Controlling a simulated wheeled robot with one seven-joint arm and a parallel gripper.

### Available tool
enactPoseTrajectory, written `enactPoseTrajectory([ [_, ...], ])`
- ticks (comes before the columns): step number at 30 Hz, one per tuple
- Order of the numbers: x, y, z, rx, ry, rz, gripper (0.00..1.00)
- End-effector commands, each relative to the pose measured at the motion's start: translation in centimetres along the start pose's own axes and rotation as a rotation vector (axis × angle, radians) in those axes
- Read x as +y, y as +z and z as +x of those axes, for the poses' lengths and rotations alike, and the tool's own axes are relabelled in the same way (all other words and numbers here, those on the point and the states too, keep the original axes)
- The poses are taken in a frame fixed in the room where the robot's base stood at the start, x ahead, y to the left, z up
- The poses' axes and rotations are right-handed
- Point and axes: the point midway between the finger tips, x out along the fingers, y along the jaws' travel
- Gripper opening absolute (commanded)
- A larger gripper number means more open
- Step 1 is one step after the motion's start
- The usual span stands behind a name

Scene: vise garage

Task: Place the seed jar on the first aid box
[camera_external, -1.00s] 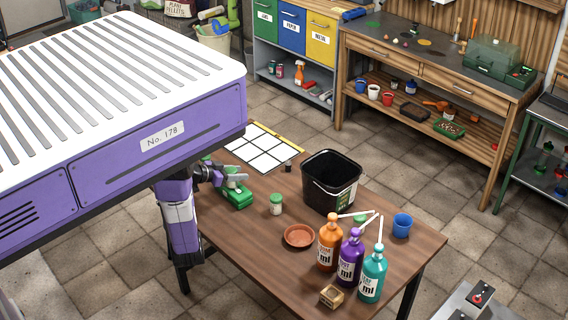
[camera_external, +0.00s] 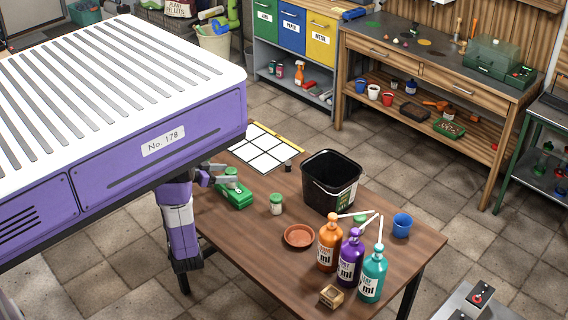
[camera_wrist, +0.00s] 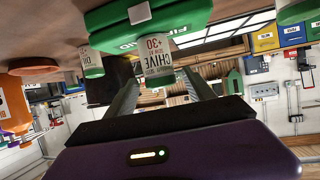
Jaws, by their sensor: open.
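The green first aid box (camera_external: 238,199) lies near the table's far left edge. A seed jar with a green lid (camera_external: 231,172) stands upright on it. The wrist view, which is upside down, shows this jar's white CHIVE label (camera_wrist: 155,52) against the box (camera_wrist: 185,14). My gripper (camera_external: 224,174) is open beside the jar. In the wrist view its two fingers (camera_wrist: 162,88) point toward the jar and look apart from it. A second green-lidded jar (camera_external: 276,204) stands on the table right of the box, and also shows in the wrist view (camera_wrist: 90,62).
A black bin (camera_external: 330,187), a terracotta saucer (camera_external: 299,236), three pump bottles (camera_external: 350,258), a blue cup (camera_external: 402,225) and a small wooden block (camera_external: 332,296) stand on the table (camera_external: 265,258). A white grid sheet (camera_external: 262,146) lies at the far end.

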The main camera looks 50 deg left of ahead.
Motion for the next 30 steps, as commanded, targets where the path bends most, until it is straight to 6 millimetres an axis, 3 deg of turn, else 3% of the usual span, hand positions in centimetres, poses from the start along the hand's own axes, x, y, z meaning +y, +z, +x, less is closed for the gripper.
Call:
enactPoseTrajectory([
  [6, -0.1, 0.1, -4.1, 0.000, -0.004, 0.001, 0.63],
  [12, -0.1, 0.0, -6.0, 0.001, -0.002, 0.000, 0.63],
  [30, 0.0, 0.0, -6.3, 0.000, 0.000, 0.000, 0.63],
])
